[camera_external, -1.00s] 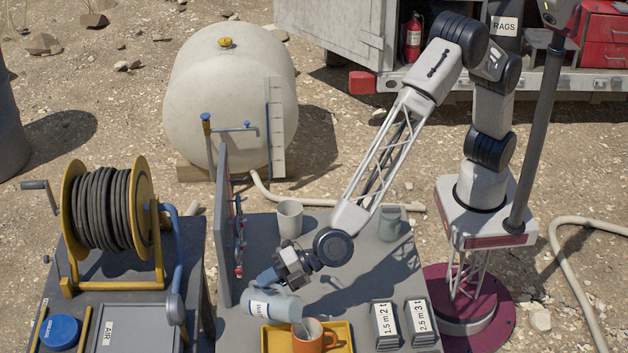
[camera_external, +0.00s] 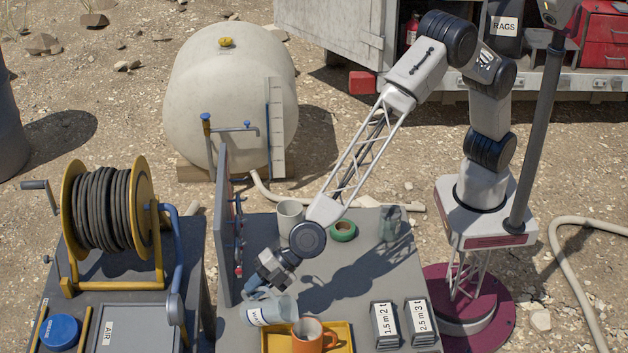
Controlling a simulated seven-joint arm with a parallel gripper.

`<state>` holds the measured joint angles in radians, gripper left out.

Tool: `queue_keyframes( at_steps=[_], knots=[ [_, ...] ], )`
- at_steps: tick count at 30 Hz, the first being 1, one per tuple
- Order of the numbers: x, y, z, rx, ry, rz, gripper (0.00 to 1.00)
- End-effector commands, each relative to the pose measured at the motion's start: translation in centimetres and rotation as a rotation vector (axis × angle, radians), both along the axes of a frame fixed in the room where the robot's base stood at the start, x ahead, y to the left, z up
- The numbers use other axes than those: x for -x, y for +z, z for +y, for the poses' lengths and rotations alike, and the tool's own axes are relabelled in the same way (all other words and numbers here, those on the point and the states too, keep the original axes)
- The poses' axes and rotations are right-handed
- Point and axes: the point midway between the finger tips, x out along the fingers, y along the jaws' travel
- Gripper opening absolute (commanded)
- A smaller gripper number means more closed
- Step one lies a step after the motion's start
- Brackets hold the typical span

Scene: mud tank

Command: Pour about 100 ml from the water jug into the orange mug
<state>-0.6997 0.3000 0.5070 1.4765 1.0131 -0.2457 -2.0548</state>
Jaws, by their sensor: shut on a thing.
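The water jug (camera_external: 270,311) is grey-white with a partly legible label. It is tipped far over, close to lying on its side, with its mouth end to the right. My gripper (camera_external: 258,291) is shut on it at its upper left side; the fingers are small and the exact grip is hard to see. The orange mug (camera_external: 311,341) stands upright on a yellow tray (camera_external: 343,328), just right of and below the jug's mouth. I see no clear stream between jug and mug. The water levels in both cannot be made out.
A grey upright panel (camera_external: 223,230) with red fittings stands left of the jug. Behind are a pale cup (camera_external: 289,215), a green ring (camera_external: 342,231) and a grey-green container (camera_external: 390,223). Two labelled blocks (camera_external: 384,325) (camera_external: 421,322) stand right of the tray.

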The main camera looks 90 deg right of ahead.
Motion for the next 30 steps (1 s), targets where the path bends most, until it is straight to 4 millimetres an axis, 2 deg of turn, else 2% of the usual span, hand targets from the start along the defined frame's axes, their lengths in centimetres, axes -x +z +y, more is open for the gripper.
queue_keyframes(
  at_steps=[30],
  knots=[
    [-0.21, 0.31, -0.12, -0.017, -0.001, 0.033, 0.0]
  ],
)
